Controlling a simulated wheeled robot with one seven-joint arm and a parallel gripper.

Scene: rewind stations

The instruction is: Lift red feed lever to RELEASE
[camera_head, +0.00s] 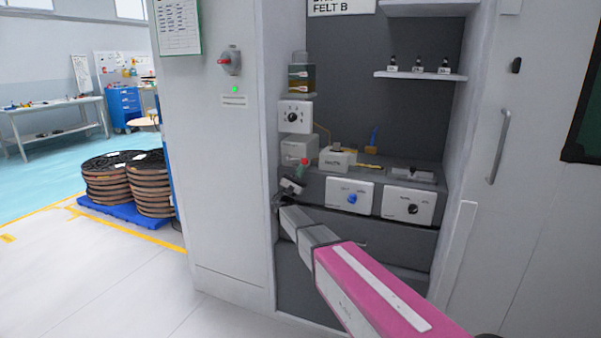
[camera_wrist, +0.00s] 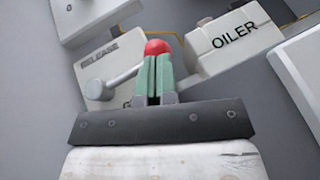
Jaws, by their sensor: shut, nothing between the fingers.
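The red feed lever's round red knob (camera_wrist: 156,47) shows in the wrist view right at the tips of my gripper (camera_wrist: 154,62). Its grey shaft (camera_wrist: 122,78) runs from a round hub on a pale box (camera_wrist: 98,70) marked RELEASE at its upper left. A second label lower on the box is mostly hidden behind my fingers. My green fingers are shut with nothing between them. The knob appears just beyond or against the tips; I cannot tell if they touch. In the head view the red knob (camera_head: 303,161) sits just above my gripper (camera_head: 300,174), before the box (camera_head: 296,148).
A box marked OILER (camera_wrist: 235,38) stands close to the right of the knob. In the head view a dial box (camera_head: 295,115) is above, and two panels with a blue knob (camera_head: 352,198) and a black knob (camera_head: 413,208) are lower right. The alcove's left wall is close.

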